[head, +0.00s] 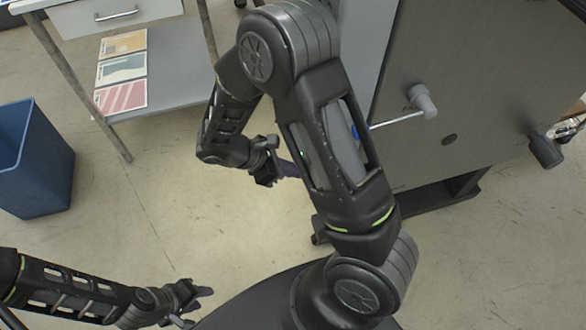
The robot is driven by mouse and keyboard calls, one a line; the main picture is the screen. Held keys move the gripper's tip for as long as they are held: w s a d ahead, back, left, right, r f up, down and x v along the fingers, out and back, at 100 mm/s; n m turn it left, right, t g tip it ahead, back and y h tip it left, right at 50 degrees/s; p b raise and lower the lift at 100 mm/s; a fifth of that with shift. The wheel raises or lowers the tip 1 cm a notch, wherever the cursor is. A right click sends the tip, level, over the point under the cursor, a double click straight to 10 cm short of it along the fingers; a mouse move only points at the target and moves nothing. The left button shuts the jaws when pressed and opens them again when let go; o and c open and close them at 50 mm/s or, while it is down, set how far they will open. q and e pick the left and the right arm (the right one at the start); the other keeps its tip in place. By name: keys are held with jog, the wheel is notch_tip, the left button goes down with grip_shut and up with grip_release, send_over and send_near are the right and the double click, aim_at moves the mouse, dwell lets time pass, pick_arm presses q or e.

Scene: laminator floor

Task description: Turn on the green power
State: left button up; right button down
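No green power control is clearly visible. My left gripper (197,306) is at the bottom left above the floor, apart from the machine, its fingers spread and empty. My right gripper (280,172) is left of the machine, partly hidden behind my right arm; its opening is unclear.
A blue bin (35,160) stands at the left. A grey table (170,75) with a drawer and a lower shelf holding coloured sheets (121,70) stands at the upper left. The machine's dark foot (440,195) juts along the floor. The floor between bin and machine is clear.

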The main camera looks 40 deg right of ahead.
pick_arm(q)
jog(key=shift+r+p, duration=0.65)
pick_arm(e)
jog(key=shift+s+d+r, duration=0.1)
jog(key=shift+d+r, duration=0.05)
jog(key=shift+r, duration=0.75)
